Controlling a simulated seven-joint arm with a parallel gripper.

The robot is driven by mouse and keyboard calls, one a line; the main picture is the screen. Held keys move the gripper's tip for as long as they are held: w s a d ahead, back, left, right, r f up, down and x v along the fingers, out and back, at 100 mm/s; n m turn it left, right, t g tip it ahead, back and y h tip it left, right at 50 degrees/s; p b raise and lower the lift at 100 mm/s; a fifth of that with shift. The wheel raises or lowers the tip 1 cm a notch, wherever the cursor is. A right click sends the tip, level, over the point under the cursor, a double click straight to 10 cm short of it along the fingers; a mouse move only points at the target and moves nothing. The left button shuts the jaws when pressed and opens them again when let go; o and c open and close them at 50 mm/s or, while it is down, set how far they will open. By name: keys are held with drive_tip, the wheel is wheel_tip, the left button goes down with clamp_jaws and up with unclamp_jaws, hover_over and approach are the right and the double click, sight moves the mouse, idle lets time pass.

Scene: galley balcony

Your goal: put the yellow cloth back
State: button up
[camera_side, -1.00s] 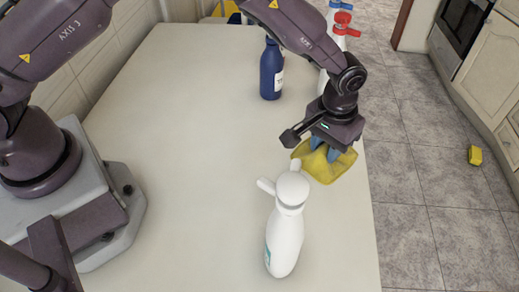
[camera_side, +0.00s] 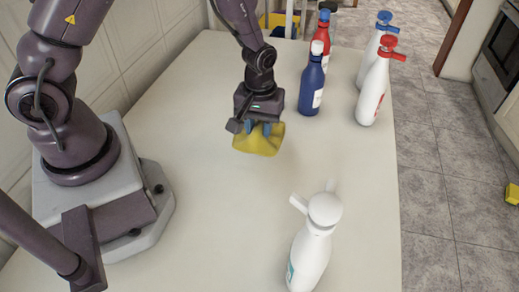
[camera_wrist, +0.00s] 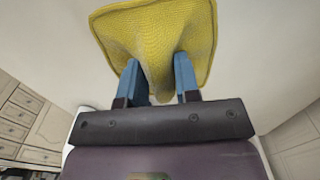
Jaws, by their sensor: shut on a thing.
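My gripper (camera_side: 262,126) is shut on the yellow cloth (camera_side: 258,143), in the middle of the white table in the side view. The cloth hangs spread below the blue fingers, and looks lifted off the table top, though its exact height is hard to judge. In the wrist view the cloth (camera_wrist: 160,38) is pinched in a fold between the two blue fingers (camera_wrist: 158,80), its wide part spreading beyond them.
A white spray bottle (camera_side: 312,245) stands near the front. A yellow object (camera_side: 512,194) lies on the floor. The table (camera_side: 225,225) is clear around the cloth.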

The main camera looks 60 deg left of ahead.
sight(260, 145)
drive_tip(key=shift+f, duration=3.1)
drive_tip(key=shift+f, duration=0.1)
drive_tip(key=o, duration=1)
